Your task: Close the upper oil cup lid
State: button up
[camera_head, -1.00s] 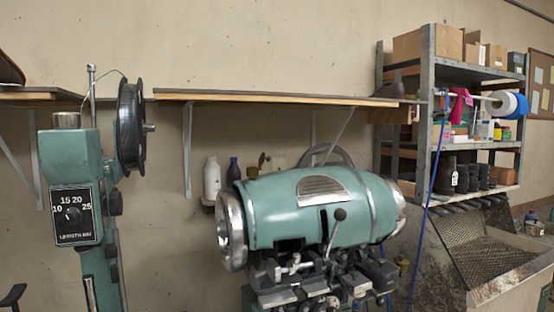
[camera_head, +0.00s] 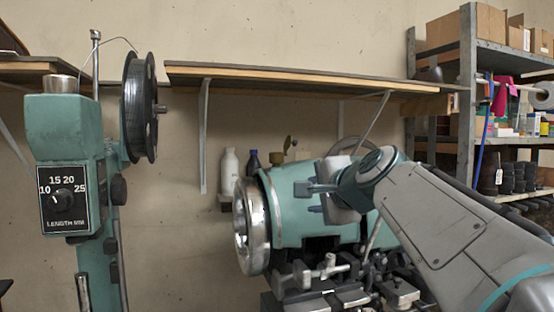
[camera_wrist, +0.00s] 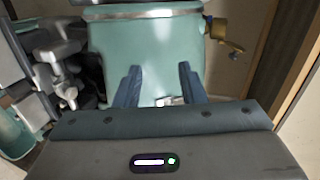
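A small brass fitting (camera_head: 289,146), which looks like the oil cup, shows behind the top of the teal machine drum (camera_head: 286,215). Its round lid-like disc stands raised above the body. The fitting also shows in the wrist view (camera_wrist: 222,28), at the upper right beside the teal casing. My gripper (camera_head: 305,198) is in front of the drum, fingers pointing left, below and apart from the brass fitting. In the wrist view my gripper (camera_wrist: 158,80) has its two fingers spread with nothing held, over the teal surface. The far side of the fitting is hidden.
A teal post with a dial (camera_head: 62,200) and a black spool (camera_head: 139,107) stands at left. A wall shelf (camera_head: 300,78) runs above the drum. A white bottle (camera_head: 229,172) and dark bottle (camera_head: 252,162) stand behind it. A loaded metal rack (camera_head: 468,90) is at right.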

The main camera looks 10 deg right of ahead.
aim_at(296, 143)
notch_tip(296, 143, up, 9)
jog(key=w+d+m+t+b, duration=0.1)
jog(key=w+d+m+t, duration=0.2)
jog(key=m, duration=0.2)
jog(key=p+x, duration=0.1)
jog(key=x, duration=0.3)
jog(key=p+x, duration=0.1)
jog(key=x, duration=0.4)
jog(key=p+x, duration=0.2)
jog(key=x, duration=0.2)
jog(key=shift+w+a+r, duration=0.2)
jog(key=shift+r, duration=0.2)
grip_shut()
